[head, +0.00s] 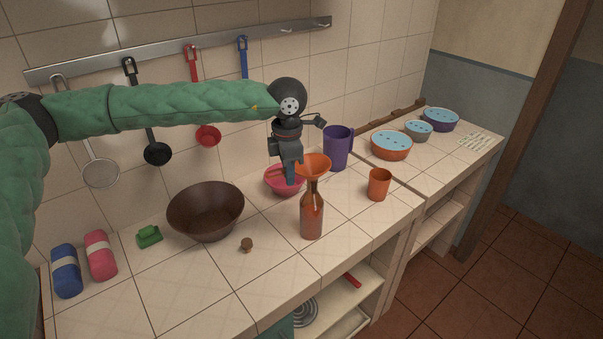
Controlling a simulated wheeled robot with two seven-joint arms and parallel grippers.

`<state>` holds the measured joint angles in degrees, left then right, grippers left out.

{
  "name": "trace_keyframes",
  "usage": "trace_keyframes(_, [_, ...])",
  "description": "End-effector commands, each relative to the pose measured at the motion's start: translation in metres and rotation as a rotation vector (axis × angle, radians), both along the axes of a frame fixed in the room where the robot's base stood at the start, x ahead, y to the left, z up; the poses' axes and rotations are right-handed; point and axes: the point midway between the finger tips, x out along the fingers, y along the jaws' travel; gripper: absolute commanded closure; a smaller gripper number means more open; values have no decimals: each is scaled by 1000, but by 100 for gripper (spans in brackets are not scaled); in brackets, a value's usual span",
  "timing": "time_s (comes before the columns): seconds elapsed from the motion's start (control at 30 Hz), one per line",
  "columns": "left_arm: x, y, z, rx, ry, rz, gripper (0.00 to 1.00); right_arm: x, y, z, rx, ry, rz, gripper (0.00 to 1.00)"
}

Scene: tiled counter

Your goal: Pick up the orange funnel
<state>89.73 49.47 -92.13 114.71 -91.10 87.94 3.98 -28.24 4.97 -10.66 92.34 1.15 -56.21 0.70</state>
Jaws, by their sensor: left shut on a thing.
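The orange funnel (314,166) shows near the middle of the head view, wide mouth up, at the top of a brown bottle (312,217) that stands upright on the counter. The funnel's spout lines up with the bottle's neck; I cannot tell how deep it sits. My left gripper (291,178) points down at the funnel's left side and is shut on its rim. The exact contact is small and partly hidden by the fingers. My right gripper is not in view.
A pink bowl (279,181) sits just behind my left gripper. A purple pitcher (338,148) and an orange cup (379,185) stand right of the bottle. The front counter is mostly clear.

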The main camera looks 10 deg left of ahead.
Motion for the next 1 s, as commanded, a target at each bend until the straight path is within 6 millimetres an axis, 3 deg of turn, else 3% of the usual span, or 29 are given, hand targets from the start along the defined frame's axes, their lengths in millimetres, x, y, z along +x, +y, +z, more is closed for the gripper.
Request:
trace_keyframes(0.17, [0, 0, 2, 0, 0, 0, 100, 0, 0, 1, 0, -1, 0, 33])
trace_keyframes(0.33, [0, 0, 20, 0, -1, 0, 100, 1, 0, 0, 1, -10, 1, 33])
trace_keyframes(0.8, [1, 0, 129, -1, -2, 1, 100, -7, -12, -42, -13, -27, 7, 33])
trace_keyframes(1.0, [0, 0, 163, 0, -1, 0, 100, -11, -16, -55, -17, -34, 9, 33])
